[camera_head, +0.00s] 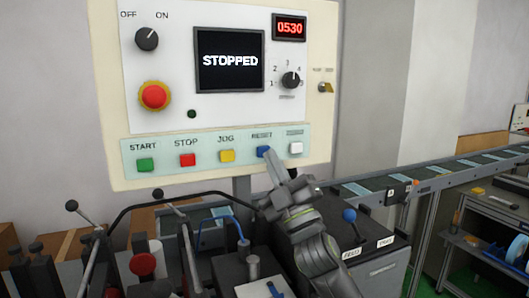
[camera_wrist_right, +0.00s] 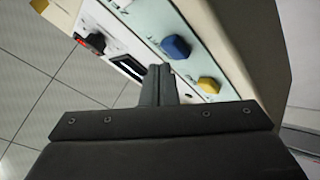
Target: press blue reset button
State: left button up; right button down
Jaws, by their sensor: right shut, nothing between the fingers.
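The blue button (camera_head: 263,151) sits on the pale green strip of the control panel, under a label that reads like RESET, between the yellow and white buttons. In the right wrist view the blue button (camera_wrist_right: 176,47) is just beyond and to the right of the fingertips. My right gripper (camera_head: 272,158) is shut and empty, its tip close below the blue button; whether it touches cannot be told. Its closed fingers also show in the wrist view (camera_wrist_right: 159,72). The panel screen (camera_head: 228,60) reads STOPPED. My left gripper is not in view.
Green (camera_head: 145,164), red (camera_head: 187,160), yellow (camera_head: 227,156) and white (camera_head: 296,148) buttons share the strip. A red emergency knob (camera_head: 154,96) is above. Levers with ball knobs (camera_head: 349,215) stand below the panel. A conveyor (camera_head: 440,176) runs right.

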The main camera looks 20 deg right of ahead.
jog(key=s+p, duration=0.1)
jog(key=s, duration=0.4)
jog(key=shift+a, duration=0.15)
dwell(0.9)
